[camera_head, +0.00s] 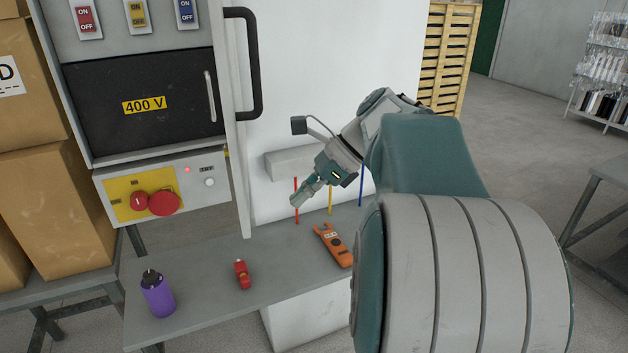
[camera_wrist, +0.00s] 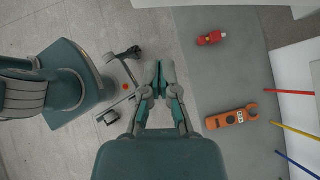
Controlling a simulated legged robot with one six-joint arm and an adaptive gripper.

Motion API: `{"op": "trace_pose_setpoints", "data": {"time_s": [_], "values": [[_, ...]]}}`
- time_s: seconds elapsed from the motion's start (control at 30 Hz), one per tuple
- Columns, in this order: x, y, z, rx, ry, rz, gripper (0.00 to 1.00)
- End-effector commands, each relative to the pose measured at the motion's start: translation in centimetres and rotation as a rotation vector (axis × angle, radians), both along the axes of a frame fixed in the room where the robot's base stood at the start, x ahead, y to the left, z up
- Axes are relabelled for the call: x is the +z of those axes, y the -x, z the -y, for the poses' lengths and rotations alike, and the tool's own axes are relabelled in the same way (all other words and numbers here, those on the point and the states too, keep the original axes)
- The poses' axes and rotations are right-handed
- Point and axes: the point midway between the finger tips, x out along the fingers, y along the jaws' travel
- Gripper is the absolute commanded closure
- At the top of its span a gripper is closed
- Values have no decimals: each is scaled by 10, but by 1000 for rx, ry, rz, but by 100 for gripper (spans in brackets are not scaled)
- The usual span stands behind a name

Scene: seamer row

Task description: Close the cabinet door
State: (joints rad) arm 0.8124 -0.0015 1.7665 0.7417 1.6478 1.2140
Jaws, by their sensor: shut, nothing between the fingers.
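The grey cabinet (camera_head: 140,140) stands at the left in the head view, with its switches and black 400 V panel exposed. Its door (camera_head: 237,150) is open and seen nearly edge-on, with a black bar handle (camera_head: 258,65) on its right side. My gripper (camera_head: 303,193) is right of the door's lower part and below the handle, over the bench, apart from both door and handle. In the wrist view my gripper (camera_wrist: 160,80) has its fingers together with nothing between them. I cannot make out the handle in the wrist view.
The grey bench (camera_head: 200,310) holds a purple bottle (camera_head: 157,295), a red object (camera_head: 242,274) and an orange clamp meter (camera_head: 333,245). Red, yellow and blue rods (camera_head: 296,200) stand near my gripper. Cardboard boxes (camera_head: 50,205) are at the left. Open floor (camera_head: 530,120) lies to the right.

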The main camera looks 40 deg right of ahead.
Motion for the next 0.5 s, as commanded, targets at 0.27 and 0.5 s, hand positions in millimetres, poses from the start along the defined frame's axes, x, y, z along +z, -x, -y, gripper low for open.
{"op": "trace_pose_setpoints", "data": {"time_s": [0.27, 0.5], "values": [[-21, -19, -37, 5, 2, 1, 100], [-21, -29, -52, 1, 1, 1, 100]]}}
